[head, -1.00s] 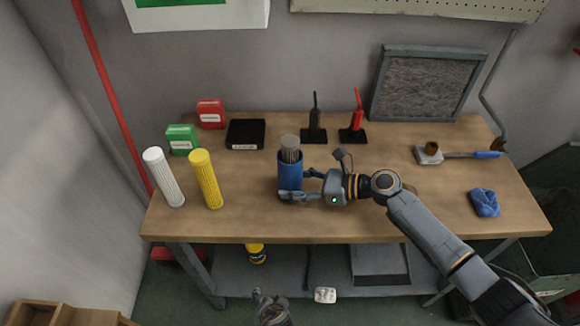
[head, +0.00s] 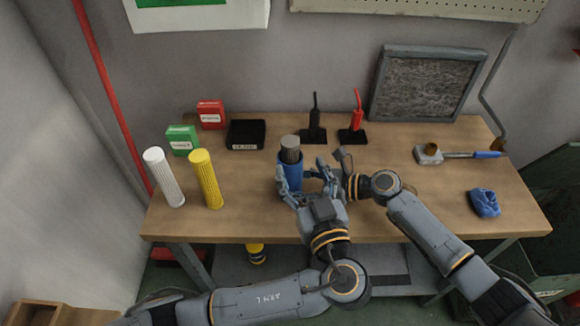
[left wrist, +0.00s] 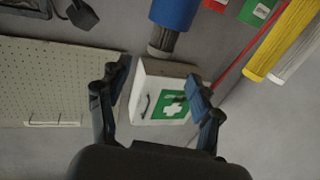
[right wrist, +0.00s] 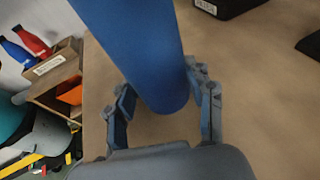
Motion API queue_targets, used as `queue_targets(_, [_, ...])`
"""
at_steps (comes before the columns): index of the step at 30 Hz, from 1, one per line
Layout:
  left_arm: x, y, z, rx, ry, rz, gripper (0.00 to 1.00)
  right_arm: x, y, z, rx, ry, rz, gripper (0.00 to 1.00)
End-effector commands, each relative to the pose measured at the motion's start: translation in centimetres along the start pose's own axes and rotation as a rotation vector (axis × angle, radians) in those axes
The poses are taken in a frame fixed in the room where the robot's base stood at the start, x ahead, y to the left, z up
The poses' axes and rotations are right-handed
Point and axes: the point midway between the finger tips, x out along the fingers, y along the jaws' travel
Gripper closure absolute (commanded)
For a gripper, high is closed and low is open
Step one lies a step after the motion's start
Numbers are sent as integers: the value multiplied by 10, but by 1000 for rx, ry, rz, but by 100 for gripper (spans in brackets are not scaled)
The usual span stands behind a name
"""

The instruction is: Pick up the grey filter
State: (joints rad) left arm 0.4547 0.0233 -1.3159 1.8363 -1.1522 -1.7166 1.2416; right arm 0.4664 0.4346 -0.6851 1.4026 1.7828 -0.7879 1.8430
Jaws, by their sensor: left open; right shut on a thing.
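The grey filter (head: 290,148) stands upright in the open top of the blue housing (head: 287,180), with its dark grey end sticking out. In the left wrist view the filter (left wrist: 162,41) shows beyond the fingertips, below the blue housing (left wrist: 174,12). My left gripper (head: 305,178) is open and empty, in front of the housing and just below the filter's exposed end in the head view. My right gripper (right wrist: 157,90) is shut on the blue housing, seen large in the right wrist view (right wrist: 135,45).
A white filter (head: 164,178) and a yellow filter (head: 206,180) stand at the left of the workbench (head: 400,222). Red and green boxes, a black box (head: 246,134) and two stands are behind.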

Motion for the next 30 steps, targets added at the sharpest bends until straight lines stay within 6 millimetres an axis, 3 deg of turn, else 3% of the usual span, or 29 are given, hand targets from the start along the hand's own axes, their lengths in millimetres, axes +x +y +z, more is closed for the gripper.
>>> queue_targets(3, [22,-1,0,4,4,-2,35,0,0,0,0,0,1,65])
queue_targets(11, [45,0,1,5,0,-1,35,0,0,0,1,1,0,65])
queue_targets(19, [83,0,2,7,2,-1,35,0,0,0,1,1,1,65])
queue_targets(29, [93,0,4,5,-3,0,35,0,0,-1,1,1,1,65])
queue_targets(30, [93,0,4,5,-3,0,39,0,0,-1,1,1,1,65])
